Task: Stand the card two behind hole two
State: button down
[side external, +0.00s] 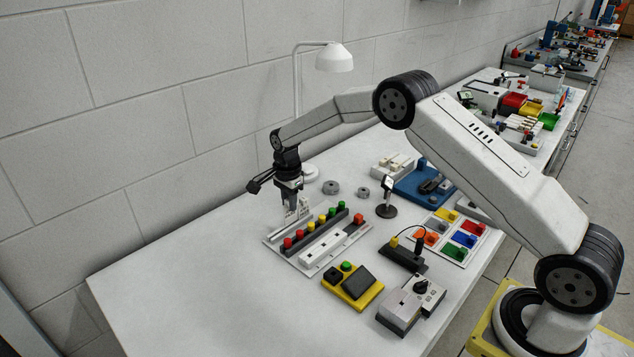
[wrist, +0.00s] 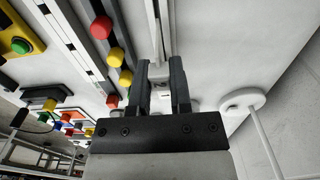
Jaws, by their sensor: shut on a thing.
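My gripper (side external: 290,203) points down over the back edge of the panel in the side view. In the wrist view its two dark fingers (wrist: 161,72) are shut on a pale card (wrist: 158,84) with a dark mark that looks like a 2. The fingers hide most of the card. A pale slotted rail (wrist: 157,25) runs away from the fingertips, roughly in line with the card. A dark strip with several red, yellow and green knobs (side external: 315,230) lies beside it. I cannot tell whether the card touches the rail, and no hole number is readable.
A white bar with dark slots (side external: 323,248) lies in front of the knobs. A yellow box (side external: 352,288) and a grey switch box (side external: 411,303) stand nearer. A lamp (side external: 333,58) stands behind my gripper, near the wall. The table's left end is clear.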

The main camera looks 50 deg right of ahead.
jog(key=shift+f, duration=1.2)
dwell(1.4)
dwell(0.3)
jog(key=shift+c, duration=2.3)
grip_release()
jog(key=shift+r, duration=3.95)
